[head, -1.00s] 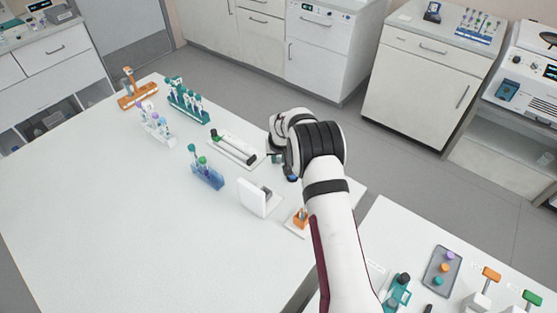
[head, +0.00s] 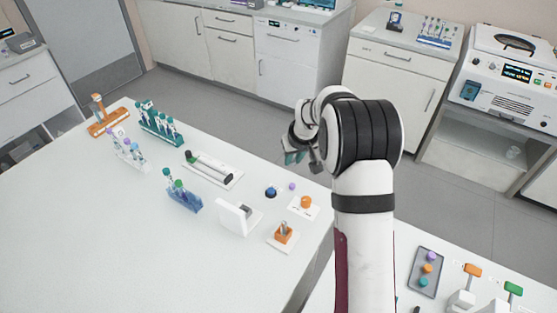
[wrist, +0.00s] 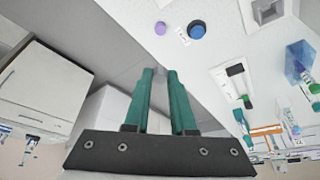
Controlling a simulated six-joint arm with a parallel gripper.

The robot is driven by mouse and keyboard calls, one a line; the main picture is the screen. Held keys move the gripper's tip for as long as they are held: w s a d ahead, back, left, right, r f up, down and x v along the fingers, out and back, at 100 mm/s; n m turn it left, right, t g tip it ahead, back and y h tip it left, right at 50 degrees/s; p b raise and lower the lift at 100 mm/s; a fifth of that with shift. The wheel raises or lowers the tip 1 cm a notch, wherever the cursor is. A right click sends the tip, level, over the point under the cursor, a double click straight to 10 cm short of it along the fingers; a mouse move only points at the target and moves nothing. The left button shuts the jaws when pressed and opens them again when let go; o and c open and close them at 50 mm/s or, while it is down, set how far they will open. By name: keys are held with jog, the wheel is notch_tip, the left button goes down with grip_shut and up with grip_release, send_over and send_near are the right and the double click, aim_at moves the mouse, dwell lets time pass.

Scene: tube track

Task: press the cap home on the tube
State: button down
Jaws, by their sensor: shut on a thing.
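My gripper (head: 292,158) hangs beyond the far right edge of the white table. In the wrist view its two green fingers (wrist: 160,72) are close together on a small pale thing at their tips, too small to identify. Loose on the table are a dark blue cap (head: 271,192), a purple cap (head: 292,186) and an orange cap (head: 305,202) on a white plate. The blue cap (wrist: 197,29) and purple cap (wrist: 160,28) also show in the wrist view, apart from the fingers. An orange block (head: 283,236) holds an upright greyish piece. I cannot tell which tube is the task's.
A white stand (head: 238,217), a blue tube rack (head: 184,197), a white tray with a dark-capped tube (head: 213,168), and a teal rack (head: 160,124) stand on the table. The left front of the table is clear. A grey tray (head: 427,272) is at right.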

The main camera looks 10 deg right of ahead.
aim_at(282, 222)
jog(key=s+a+r+n+g+y, duration=0.1)
jog(key=s+a+r+n+y, duration=0.15)
jog(key=s+n, duration=0.45)
jog(key=s+a+r+n+g+y, duration=0.1)
jog(key=s+a+n, duration=0.25)
jog(key=s, duration=0.55)
jog(key=shift+n, duration=0.55)
jog(key=shift+w+d+f, duration=0.1)
jog(key=shift+f, duration=1.25)
jog(key=shift+w+d+f, duration=0.1)
jog(key=shift+f, duration=1.2)
jog(key=shift+f, duration=0.6)
jog(key=c, duration=0.7)
grip_release()
jog(key=v, duration=1.5)
jog(key=shift+d+r, duration=0.25)
jog(key=shift+r, duration=0.1)
